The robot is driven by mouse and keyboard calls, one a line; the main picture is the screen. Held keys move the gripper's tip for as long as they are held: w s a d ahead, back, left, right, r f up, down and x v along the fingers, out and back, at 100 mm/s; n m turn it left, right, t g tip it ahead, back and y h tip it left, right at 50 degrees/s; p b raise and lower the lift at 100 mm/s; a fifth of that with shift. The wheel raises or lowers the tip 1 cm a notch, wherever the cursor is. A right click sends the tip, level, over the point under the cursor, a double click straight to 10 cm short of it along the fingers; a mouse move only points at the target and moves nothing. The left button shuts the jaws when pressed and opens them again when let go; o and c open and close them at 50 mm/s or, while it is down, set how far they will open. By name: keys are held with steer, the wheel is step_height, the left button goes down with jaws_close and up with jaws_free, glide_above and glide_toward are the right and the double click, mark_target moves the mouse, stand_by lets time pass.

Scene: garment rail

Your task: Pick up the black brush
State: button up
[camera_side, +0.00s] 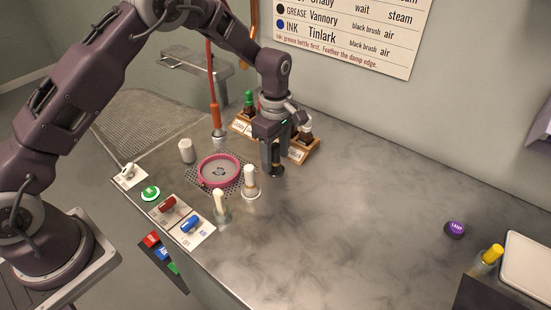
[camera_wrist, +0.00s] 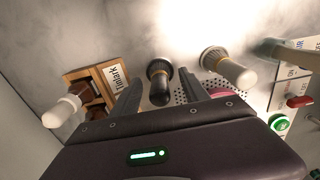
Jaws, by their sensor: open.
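The black brush (camera_side: 277,169) stands upright on the grey metal counter in the side view, partly hidden by my gripper (camera_side: 270,165). In the wrist view the black brush (camera_wrist: 160,88) has a dark rounded handle, a thin yellowish band and a dark head. My gripper (camera_wrist: 161,76) points down and is open, with one finger on each side of the brush. I cannot tell whether either finger touches it.
A pink hoop (camera_side: 204,181) lies on a perforated patch. A wooden bottle holder (camera_side: 299,156) labelled Tinlark is close behind my gripper. The right counter is mostly clear.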

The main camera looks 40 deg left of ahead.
steer(key=shift+f, duration=0.8)
jaws_close()
step_height(320, 180, up, 10)
steer(key=shift+r, duration=0.1)
